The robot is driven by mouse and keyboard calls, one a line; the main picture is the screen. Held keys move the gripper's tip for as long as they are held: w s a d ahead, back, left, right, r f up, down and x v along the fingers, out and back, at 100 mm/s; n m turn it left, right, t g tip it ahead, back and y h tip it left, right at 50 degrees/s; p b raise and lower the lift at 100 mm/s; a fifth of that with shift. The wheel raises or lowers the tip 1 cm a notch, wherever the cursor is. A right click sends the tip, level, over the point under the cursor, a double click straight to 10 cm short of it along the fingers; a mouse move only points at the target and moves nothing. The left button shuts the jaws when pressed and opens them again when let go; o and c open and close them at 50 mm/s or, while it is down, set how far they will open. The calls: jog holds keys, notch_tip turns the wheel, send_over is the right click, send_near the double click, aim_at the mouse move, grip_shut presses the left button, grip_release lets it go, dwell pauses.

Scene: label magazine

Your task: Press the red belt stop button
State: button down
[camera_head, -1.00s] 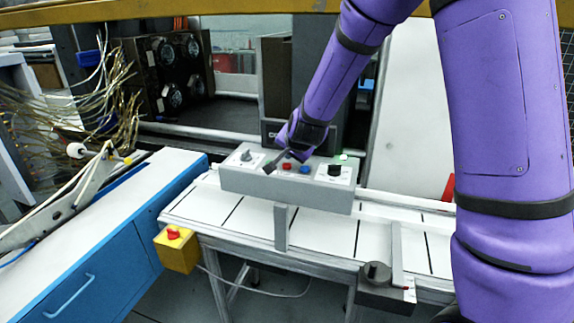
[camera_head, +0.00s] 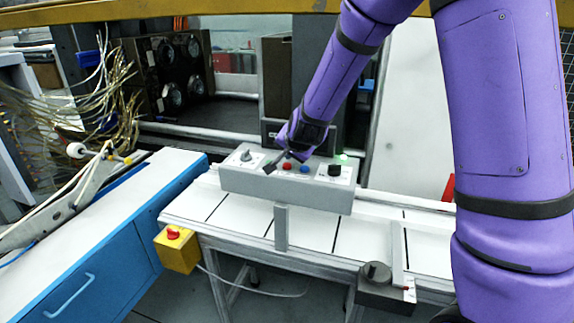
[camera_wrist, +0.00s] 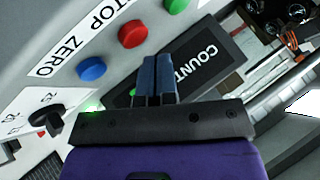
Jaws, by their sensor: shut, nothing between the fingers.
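The red button (camera_head: 287,166) sits on the sloped face of a grey control box (camera_head: 285,190) above the belt. In the wrist view the red button (camera_wrist: 132,35) is round, beside a partly cut-off label ending in "TOP". A blue button (camera_wrist: 91,69) labelled "ZERO" lies beside it. My gripper (camera_wrist: 157,58) is shut and empty. Its fingertips appear just below and right of the red button in the wrist view, with a visible gap in the picture. In the head view my gripper (camera_head: 272,168) is at the box's face, left of the red button; contact cannot be told.
The box also carries a black knob (camera_head: 335,170), a lit green lamp (camera_head: 342,159) and a dial at left. A yellow box (camera_head: 177,254) with another red button (camera_head: 173,233) hangs at the belt's left end.

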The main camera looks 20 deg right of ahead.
aim_at(289, 164)
jog(key=shift+f, duration=0.1)
dwell(0.4)
jog(key=shift+f, duration=0.3)
jog(key=shift+f, duration=0.5)
dwell(1.0)
jog(key=shift+r, duration=0.9)
jog(key=shift+r, duration=2.55)
